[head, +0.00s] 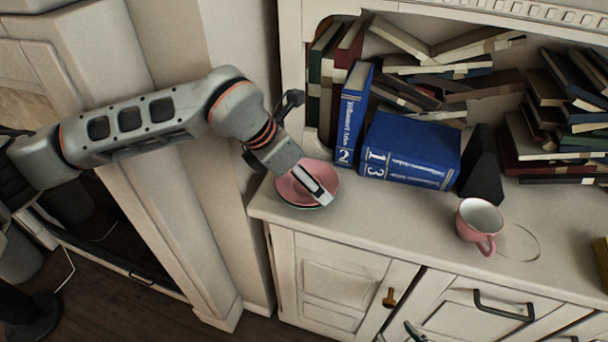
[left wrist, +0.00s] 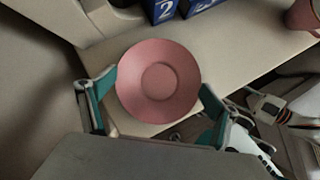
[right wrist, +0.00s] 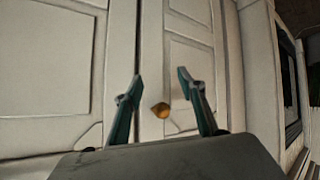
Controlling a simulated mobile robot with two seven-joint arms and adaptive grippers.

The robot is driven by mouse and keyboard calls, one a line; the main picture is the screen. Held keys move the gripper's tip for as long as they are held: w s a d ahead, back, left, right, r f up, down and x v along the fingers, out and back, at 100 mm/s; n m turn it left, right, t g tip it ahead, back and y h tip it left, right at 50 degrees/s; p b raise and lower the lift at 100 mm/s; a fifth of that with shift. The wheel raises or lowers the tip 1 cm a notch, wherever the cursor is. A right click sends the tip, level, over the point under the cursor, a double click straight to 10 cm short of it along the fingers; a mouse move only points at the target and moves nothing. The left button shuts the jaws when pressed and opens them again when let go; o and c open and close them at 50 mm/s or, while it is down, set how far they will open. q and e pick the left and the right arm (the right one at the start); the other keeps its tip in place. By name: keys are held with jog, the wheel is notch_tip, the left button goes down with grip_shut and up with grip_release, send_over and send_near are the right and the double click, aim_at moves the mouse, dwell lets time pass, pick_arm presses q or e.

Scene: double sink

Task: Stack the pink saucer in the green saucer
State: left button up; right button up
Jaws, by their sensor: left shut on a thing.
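The pink saucer (head: 294,188) is at the left end of the white cabinet top, under my left gripper (head: 318,186). My left gripper is shut on it. In the left wrist view the pink saucer (left wrist: 160,78) faces the camera between the two fingers. A thin dark greenish edge, perhaps the green saucer (head: 305,206), shows just below the pink saucer; the rest is hidden, and I cannot tell whether they touch. My right gripper (right wrist: 160,75) is open and empty in front of the cabinet doors, near a brass knob (right wrist: 160,110).
Blue books (head: 410,152) stand behind the saucers, with shelves of books further back. A pink cup (head: 480,222) stands to the right beside a faint ring. The cabinet top (head: 385,215) between saucers and cup is clear. A wall pillar (head: 225,150) is close on the left.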

aim_at(296, 190)
pick_arm(q)
jog(key=shift+f, duration=0.2)
pick_arm(e)
jog(key=shift+f, duration=0.1)
pick_arm(q)
jog(key=o, duration=1)
pick_arm(e)
jog(key=shift+s+f, duration=0.15)
pick_arm(q)
jog(key=shift+r, duration=0.2)
jog(key=p+v, duration=0.1)
jog(key=v, duration=0.3)
jog(key=shift+w+r, duration=0.1)
jog(key=shift+r, duration=0.2)
jog(key=p+v, duration=0.1)
jog(key=v, duration=0.6)
jog(key=shift+s+a+r, duration=0.15)
jog(key=shift+s+r, duration=0.05)
jog(key=shift+s, duration=0.05)
pick_arm(e)
jog(key=shift+s+d, duration=0.3)
jog(key=shift+s, duration=0.05)
jog(key=shift+w, duration=0.1)
